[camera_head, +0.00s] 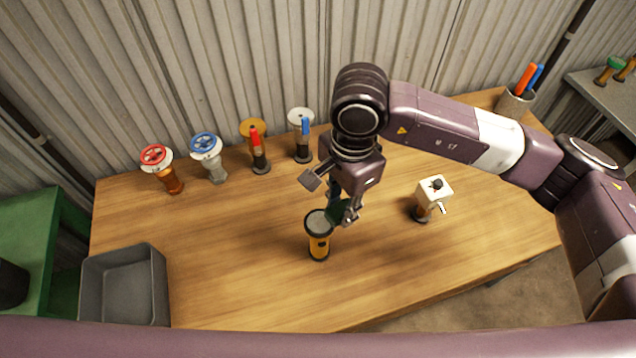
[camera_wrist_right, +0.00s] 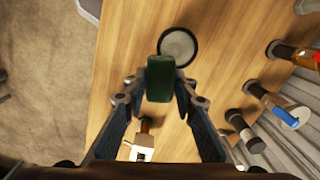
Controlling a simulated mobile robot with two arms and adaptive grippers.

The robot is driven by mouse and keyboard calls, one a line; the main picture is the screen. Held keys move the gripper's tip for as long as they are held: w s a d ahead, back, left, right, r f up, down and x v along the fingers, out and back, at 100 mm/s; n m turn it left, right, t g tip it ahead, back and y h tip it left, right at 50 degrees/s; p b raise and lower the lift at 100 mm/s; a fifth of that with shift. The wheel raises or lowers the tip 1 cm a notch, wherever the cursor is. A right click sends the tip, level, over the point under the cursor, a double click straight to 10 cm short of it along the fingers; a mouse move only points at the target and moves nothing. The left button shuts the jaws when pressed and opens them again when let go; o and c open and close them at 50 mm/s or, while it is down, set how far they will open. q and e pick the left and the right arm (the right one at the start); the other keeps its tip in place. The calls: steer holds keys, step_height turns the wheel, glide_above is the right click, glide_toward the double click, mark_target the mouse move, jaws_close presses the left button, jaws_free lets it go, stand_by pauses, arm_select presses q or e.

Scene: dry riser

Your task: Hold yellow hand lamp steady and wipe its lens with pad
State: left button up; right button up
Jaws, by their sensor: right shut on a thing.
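The yellow hand lamp (camera_head: 319,246) stands upright on the wooden table, its round grey lens (camera_head: 316,222) with a black rim facing up. In the right wrist view the lens (camera_wrist_right: 177,46) lies just beyond the fingertips. My right gripper (camera_head: 341,212) is shut on the dark green pad (camera_head: 334,217), at the right edge of the lens. The pad (camera_wrist_right: 160,78) sits between both fingers in the wrist view, and its end overlaps the lens rim there. I cannot tell whether pad and lens touch. My left gripper is not in view, and nothing is seen holding the lamp.
Valve fittings with a red wheel (camera_head: 155,155) and a blue wheel (camera_head: 205,145), and two more fittings (camera_head: 257,150) (camera_head: 302,140), line the back. A white-headed fitting (camera_head: 433,190) stands right of the lamp. A grey bin (camera_head: 125,252) is at front left. The front middle table is clear.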

steer(key=a+r+m, duration=0.3)
steer(key=a+r, duration=0.1)
glide_above(321, 221)
step_height(321, 221, down, 4)
steer(key=shift+s+a+f, duration=0.1)
steer(key=shift+f+b, duration=0.3)
steer(key=shift+f, duration=0.4)
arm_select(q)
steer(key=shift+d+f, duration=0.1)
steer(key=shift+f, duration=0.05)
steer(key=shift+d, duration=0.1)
